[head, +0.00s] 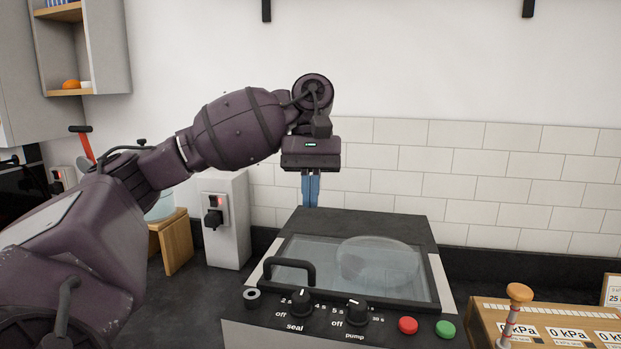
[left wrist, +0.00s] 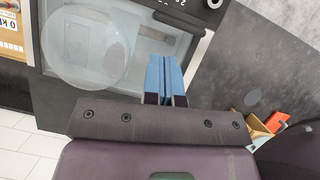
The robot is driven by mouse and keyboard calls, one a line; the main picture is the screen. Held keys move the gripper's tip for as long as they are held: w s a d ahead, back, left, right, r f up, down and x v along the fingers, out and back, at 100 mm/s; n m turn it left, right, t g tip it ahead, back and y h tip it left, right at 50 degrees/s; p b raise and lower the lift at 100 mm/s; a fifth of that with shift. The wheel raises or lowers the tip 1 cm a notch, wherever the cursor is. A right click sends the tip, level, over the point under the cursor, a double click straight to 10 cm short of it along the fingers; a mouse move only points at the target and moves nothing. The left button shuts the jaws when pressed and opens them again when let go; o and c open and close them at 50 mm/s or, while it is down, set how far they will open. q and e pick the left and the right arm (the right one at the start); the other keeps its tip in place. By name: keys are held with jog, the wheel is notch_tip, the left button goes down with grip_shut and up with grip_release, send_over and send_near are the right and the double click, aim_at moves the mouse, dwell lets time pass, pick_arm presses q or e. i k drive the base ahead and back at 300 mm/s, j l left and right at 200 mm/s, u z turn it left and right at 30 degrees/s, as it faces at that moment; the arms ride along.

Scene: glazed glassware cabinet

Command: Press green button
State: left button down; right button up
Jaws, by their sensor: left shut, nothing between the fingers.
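The green button (head: 445,329) is a round knob on the front panel of a black machine, at the panel's right end. A red button (head: 408,325) sits just left of it. The machine (head: 430,236) has a glazed lid with a black handle (head: 290,268), and a round, clear dish-like shape (head: 378,262) shows through the glass. My left gripper (head: 310,190) has blue fingers, shut and empty, pointing down above the back of the machine, well away from the green button. In the left wrist view the shut fingers (left wrist: 165,76) show over the glass lid's edge. My right gripper is not seen.
Two dials, seal (head: 301,301) and pump (head: 356,311), stand on the panel. A wooden gauge block (head: 550,318) with an orange-topped peg (head: 518,293) is at the right. A white socket post (head: 225,220) stands at the left. A tiled wall (head: 450,185) closes the back.

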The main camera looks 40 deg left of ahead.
aim_at(445, 330)
jog(key=k, duration=1)
